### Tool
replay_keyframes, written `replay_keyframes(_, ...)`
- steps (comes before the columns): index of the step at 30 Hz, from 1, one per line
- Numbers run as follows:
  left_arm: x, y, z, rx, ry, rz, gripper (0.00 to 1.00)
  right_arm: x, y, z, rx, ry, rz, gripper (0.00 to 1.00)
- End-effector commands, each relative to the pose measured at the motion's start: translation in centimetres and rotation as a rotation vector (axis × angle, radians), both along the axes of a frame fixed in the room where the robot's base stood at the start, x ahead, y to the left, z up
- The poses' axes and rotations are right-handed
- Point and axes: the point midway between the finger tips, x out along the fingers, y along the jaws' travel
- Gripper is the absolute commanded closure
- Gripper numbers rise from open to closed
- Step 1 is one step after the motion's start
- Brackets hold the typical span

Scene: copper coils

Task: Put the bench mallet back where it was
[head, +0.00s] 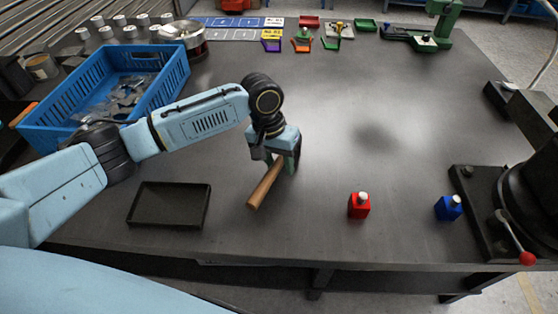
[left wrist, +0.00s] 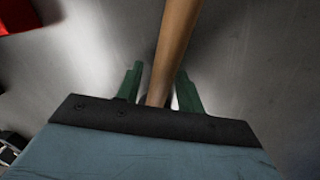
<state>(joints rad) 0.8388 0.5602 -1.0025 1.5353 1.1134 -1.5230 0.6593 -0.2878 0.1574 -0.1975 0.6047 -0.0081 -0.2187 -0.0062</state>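The bench mallet shows its round wooden handle (head: 265,185) in the head view, slanting down and left from under my left gripper (head: 288,163). Its head is hidden by the gripper. In the left wrist view the handle (left wrist: 173,45) runs between the two green fingers of the left gripper (left wrist: 160,82), which stand close on either side. The gripper appears shut on the mallet, though the contact itself is hidden. I see no clear contact shadow below the handle; its exact height above the table cannot be told. My right gripper is not in view.
An empty black tray (head: 133,207) lies left of the mallet. A blue crate (head: 45,138) with metal pieces stands behind it. A red bottle (head: 358,207) and a blue bottle (head: 448,208) stand to the right. Small coloured bins (head: 302,45) line the back. The table's middle is clear.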

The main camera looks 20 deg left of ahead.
Motion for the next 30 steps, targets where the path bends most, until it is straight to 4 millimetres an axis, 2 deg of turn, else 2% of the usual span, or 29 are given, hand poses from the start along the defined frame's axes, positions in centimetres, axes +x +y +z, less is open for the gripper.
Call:
replay_keyframes(8, 0.0, 0.1, 0.0, 0.003, 0.001, 0.002, 0.56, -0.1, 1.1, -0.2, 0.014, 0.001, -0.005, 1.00)
replay_keyframes(11, 0.0, 0.2, 0.5, 0.004, 0.000, 0.003, 0.56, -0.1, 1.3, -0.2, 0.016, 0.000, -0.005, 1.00)
replay_keyframes(14, 0.1, 0.4, 2.0, 0.003, -0.002, 0.002, 0.56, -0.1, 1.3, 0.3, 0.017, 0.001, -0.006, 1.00)
replay_keyframes(24, 0.2, 1.8, 9.1, 0.001, -0.002, 0.001, 0.56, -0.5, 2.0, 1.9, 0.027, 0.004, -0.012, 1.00)
replay_keyframes(30, 0.2, 2.2, 11.6, 0.001, 0.000, 0.002, 0.56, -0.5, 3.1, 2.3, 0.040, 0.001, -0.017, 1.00)
